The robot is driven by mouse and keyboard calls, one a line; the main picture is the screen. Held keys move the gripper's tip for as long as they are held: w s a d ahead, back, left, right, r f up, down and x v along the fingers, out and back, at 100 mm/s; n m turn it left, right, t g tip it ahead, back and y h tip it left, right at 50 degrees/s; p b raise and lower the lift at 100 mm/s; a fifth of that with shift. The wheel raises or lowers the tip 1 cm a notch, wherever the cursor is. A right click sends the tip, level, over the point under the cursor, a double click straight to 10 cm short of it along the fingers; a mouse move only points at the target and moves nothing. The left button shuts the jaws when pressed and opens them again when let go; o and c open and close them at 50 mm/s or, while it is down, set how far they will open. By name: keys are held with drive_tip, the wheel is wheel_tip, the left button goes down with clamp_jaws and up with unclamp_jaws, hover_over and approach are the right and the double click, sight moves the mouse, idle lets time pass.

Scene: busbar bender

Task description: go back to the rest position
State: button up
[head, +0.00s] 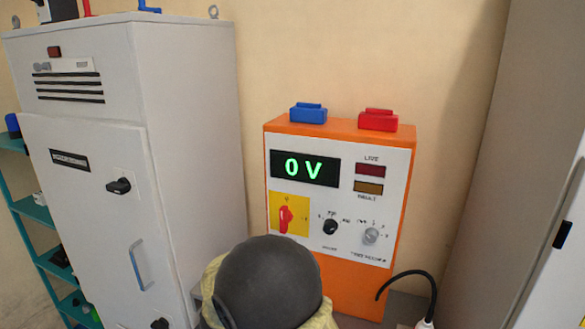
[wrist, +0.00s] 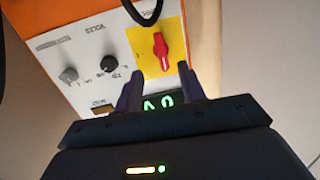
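My gripper (wrist: 158,82) shows in the wrist view with its two dark fingers apart and nothing visible between them. Its fingers point toward the front of the orange and white test unit (head: 340,260), which appears turned around in that view. The red rotary switch (wrist: 160,47) on its yellow plate lies just beyond the fingertips, apart from them as far as I can tell. The green display (head: 305,168) reads 0 V in the head view. A dark rounded part of my arm covers the unit's lower left in the head view, where the gripper is hidden.
A tall grey cabinet (head: 190,150) stands at the left, with teal shelving (head: 30,210) beyond it. Another grey panel (head: 520,170) stands at the right. A blue clamp (head: 308,114) and a red clamp (head: 378,120) sit on the unit. A black cable (head: 410,273) curves at lower right.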

drive_tip(key=s+d+f+n+g+y, duration=0.25)
drive_tip(key=d+g+y, duration=0.25)
drive_tip(key=d, duration=0.6)
drive_tip(key=s+d+f+g, duration=0.2)
drive_tip(key=s+d+g, duration=0.2)
drive_tip(key=s, duration=0.6)
drive_tip(key=s+d+f+g+h, duration=0.1)
drive_tip(key=s+d+f+g, duration=0.2)
drive_tip(key=s+d, duration=0.6)
drive_tip(key=shift+s+d+f+g, duration=0.15)
drive_tip(key=shift+s+d+g, duration=0.15)
drive_tip(key=shift+s+g, duration=0.6)
drive_tip(key=shift+n, duration=0.25)
